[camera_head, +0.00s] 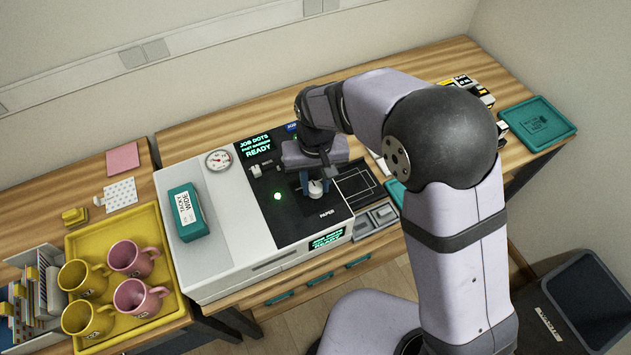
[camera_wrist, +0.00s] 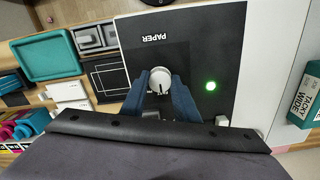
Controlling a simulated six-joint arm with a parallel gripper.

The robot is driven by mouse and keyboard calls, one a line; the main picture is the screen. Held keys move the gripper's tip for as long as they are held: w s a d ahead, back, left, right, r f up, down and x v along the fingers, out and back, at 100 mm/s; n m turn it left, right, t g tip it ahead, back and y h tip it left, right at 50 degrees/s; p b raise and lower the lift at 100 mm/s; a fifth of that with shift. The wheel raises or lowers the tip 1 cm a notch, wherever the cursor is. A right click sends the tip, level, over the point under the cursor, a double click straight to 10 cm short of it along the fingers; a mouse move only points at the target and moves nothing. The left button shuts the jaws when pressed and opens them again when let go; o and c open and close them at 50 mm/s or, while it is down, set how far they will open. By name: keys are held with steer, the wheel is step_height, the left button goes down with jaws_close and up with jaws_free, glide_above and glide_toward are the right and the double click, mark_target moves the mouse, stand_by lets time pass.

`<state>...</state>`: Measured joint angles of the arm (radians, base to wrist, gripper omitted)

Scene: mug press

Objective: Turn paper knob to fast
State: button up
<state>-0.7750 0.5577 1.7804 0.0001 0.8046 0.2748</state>
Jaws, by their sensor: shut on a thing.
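The paper knob (camera_wrist: 160,78) is a round white-grey dial with a dark pointer mark on the black panel (camera_wrist: 208,60), beside the word PAPER. It also shows in the head view (camera_head: 316,188) below my wrist. My gripper (camera_wrist: 160,84) has its two blue fingers on either side of the knob, shut on it. It also shows in the head view (camera_head: 314,184), pointing down at the panel. The small setting labels around the knob are partly hidden by the fingers, so I cannot read which setting it points to.
A lit green button (camera_head: 277,196) sits left of the knob. A teal box (camera_head: 187,212) lies on the machine's white top (camera_head: 225,245). A yellow tray (camera_head: 160,215) with several mugs stands at the left. A teal tray (camera_head: 538,123) lies at the far right.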

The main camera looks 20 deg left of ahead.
mark_target(316, 187)
steer(key=shift+w, duration=0.1)
steer(key=o, duration=1.1)
steer(key=shift+c, duration=0.2)
steer(key=shift+r+b, duration=1.15)
steer(key=shift+r, duration=2.55)
steer(key=s+d+f+m, duration=0.1)
steer(key=s+d+m, duration=0.1)
steer(key=d, duration=0.8)
steer(key=s+d+f+m, duration=0.2)
steer(key=s+d, duration=0.2)
steer(key=d, duration=0.6)
steer(key=s+d+f+m, duration=0.1)
steer(key=s+d+f, duration=0.1)
steer(key=d, duration=0.8)
steer(key=shift+s+m, duration=0.4)
